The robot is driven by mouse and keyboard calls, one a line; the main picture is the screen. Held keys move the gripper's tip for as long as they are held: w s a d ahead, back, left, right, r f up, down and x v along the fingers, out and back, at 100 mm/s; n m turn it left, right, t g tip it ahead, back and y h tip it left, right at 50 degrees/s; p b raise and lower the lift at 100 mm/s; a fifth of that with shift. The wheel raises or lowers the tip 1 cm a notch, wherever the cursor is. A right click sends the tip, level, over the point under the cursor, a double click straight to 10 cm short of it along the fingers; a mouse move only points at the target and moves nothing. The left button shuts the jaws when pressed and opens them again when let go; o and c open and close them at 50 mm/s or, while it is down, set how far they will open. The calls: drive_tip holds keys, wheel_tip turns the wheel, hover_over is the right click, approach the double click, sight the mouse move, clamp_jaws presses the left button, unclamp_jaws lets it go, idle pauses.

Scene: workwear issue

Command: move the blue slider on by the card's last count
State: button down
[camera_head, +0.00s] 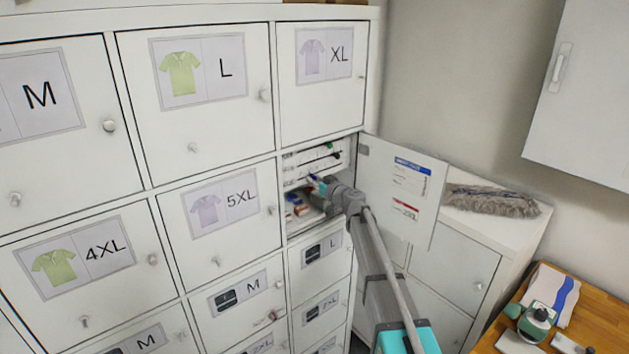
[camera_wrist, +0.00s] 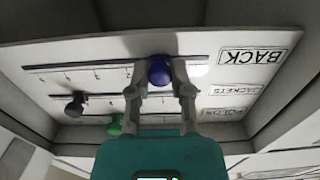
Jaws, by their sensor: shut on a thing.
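The blue slider (camera_wrist: 160,70) is a round knob on the slot beside the word BACK, which appears upside down in the wrist view. My gripper (camera_wrist: 160,80) is shut on it, one finger on each side. The slider board (camera_wrist: 225,72) has ticks along its slots; the blue knob is near the BACK end of its slot. In the head view, my gripper (camera_head: 325,190) reaches into the open locker, and its fingers and the blue slider are hard to make out. A card with a blue header (camera_head: 412,167) is on the open door; its small writing is unreadable.
A black knob (camera_wrist: 74,108) and a green knob (camera_wrist: 115,125) sit on the other slots. The open locker door (camera_head: 385,180) stands right of my arm. Closed lockers (camera_head: 225,215) lie left. A wooden table (camera_head: 590,325) is at lower right.

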sight(333, 167)
drive_tip(key=w+d, duration=0.7)
drive_tip(key=d, duration=0.1)
drive_tip(key=shift+w, duration=0.25)
drive_tip(key=c, duration=0.5)
unclamp_jaws()
drive_tip(key=shift+s, duration=0.1)
drive_tip(key=v, duration=1.2)
